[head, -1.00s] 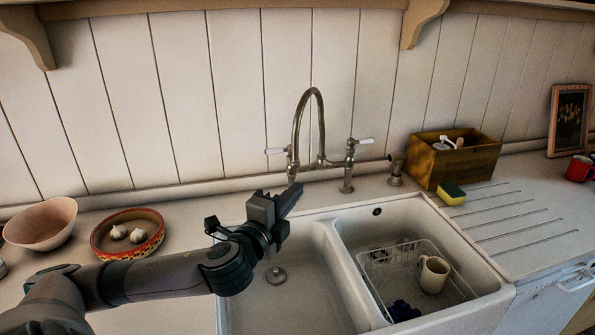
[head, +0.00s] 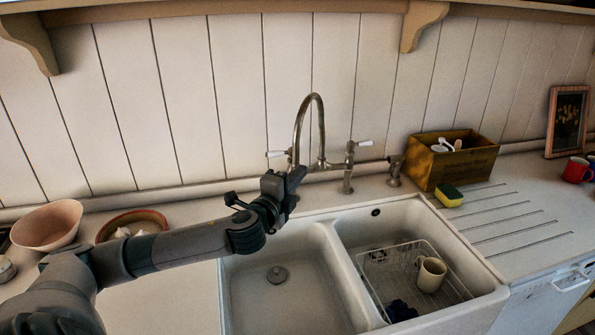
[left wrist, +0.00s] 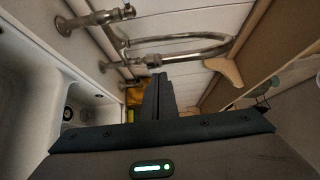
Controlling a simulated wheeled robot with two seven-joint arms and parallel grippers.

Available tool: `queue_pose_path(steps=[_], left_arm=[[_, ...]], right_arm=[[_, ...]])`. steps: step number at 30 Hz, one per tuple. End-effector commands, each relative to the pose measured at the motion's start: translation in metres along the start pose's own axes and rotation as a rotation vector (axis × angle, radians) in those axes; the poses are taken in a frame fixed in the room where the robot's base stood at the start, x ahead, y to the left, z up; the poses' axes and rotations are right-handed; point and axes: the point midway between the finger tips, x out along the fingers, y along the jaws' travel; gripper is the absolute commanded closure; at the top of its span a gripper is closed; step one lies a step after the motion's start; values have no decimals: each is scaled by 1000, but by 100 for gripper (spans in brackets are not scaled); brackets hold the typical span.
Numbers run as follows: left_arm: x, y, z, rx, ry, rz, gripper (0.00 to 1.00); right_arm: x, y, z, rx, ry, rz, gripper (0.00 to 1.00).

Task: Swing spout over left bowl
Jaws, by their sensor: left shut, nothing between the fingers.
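The metal tap has a tall gooseneck spout (head: 315,98) that arches up behind the sink; its outlet end hangs to the right of its foot in the head view, near the wall side of the divider. It also shows as a long loop in the left wrist view (left wrist: 180,60). The left bowl (head: 270,300) of the white sink is empty, with a round drain. My left gripper (head: 296,178) is shut and empty, in front of the tap's left side, hiding the spout's foot. Its fingers (left wrist: 160,93) show below the spout in the left wrist view; contact cannot be told. My right gripper is not in view.
The right bowl (head: 390,215) holds a wire rack (head: 375,275) with a cream mug (head: 431,274). A wooden box (head: 470,160) and sponge (head: 449,195) stand on the right. A pink bowl (head: 47,224) and red dish (head: 110,226) sit left, behind my arm. A shelf (head: 250,8) runs above.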

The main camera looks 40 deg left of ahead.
Motion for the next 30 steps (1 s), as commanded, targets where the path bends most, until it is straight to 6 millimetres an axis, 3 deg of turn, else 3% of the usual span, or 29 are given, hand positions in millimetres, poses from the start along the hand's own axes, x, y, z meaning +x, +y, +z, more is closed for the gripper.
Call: queue_pose_path(steps=[12,20,30], left_arm=[[0,1,3,0,-1,0,100],[-2,1,20,1,-1,-1,100],[-2,0,20,0,0,-1,100]], right_arm=[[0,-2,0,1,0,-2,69],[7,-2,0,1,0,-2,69],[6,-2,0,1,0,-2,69]])
